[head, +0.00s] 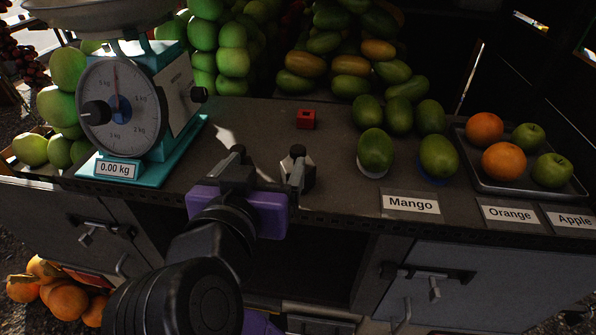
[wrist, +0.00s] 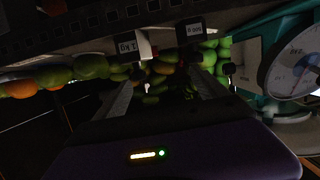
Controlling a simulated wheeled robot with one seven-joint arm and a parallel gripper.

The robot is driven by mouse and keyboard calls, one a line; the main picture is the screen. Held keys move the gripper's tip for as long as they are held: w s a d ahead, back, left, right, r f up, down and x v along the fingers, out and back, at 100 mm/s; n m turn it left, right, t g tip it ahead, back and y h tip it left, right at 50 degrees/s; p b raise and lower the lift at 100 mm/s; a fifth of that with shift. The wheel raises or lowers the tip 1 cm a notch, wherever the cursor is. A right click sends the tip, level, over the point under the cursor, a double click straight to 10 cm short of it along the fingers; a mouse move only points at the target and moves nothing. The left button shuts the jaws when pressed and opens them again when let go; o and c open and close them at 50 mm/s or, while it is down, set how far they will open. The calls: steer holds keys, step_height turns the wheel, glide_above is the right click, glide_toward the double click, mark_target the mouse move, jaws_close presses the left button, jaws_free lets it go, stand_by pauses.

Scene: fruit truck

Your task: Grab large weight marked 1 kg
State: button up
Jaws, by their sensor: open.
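The 1 kg weight (wrist: 126,46) is a dark block with a white label, seen upside down in the wrist view beyond my left fingertip. In the head view a dark, faceted weight (head: 306,178), apparently the same one, stands on the counter, partly hidden by my right finger. My gripper (head: 268,160) is open and empty, its fingers pointing across the counter. It also shows in the wrist view (wrist: 183,72). The weight lines up with one finger rather than the middle of the gap; I cannot tell whether they touch.
A second weight (wrist: 190,28), apparently marked 500 g, is beside it. A small red cube (head: 306,119) lies behind. The teal scale (head: 150,110) reading 0.00 kg stands left. Mangoes (head: 376,152) and a fruit tray (head: 490,184) are right. The counter (head: 255,125) is clear around the cube.

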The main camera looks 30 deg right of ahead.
mark_target(289, 174)
steer(key=shift+s+d+f+m+g, duration=0.35)
steer(key=shift+s+d+f+g, duration=0.1)
steer(key=shift+s+f, duration=0.15)
steer(key=shift+s+d+f+m+g, duration=0.35)
steer(key=shift+s+f+g, duration=0.15)
steer(key=shift+f, duration=0.1)
steer(key=shift+d+f, duration=0.15)
steer(key=shift+f, duration=0.1)
steer(key=x, duration=0.2)
steer(key=p+x, duration=0.1)
steer(key=x, duration=0.4)
steer(key=shift+d+r, duration=0.2)
steer(key=shift+d, duration=0.2)
jaws_close()
steer(key=shift+r, duration=0.15)
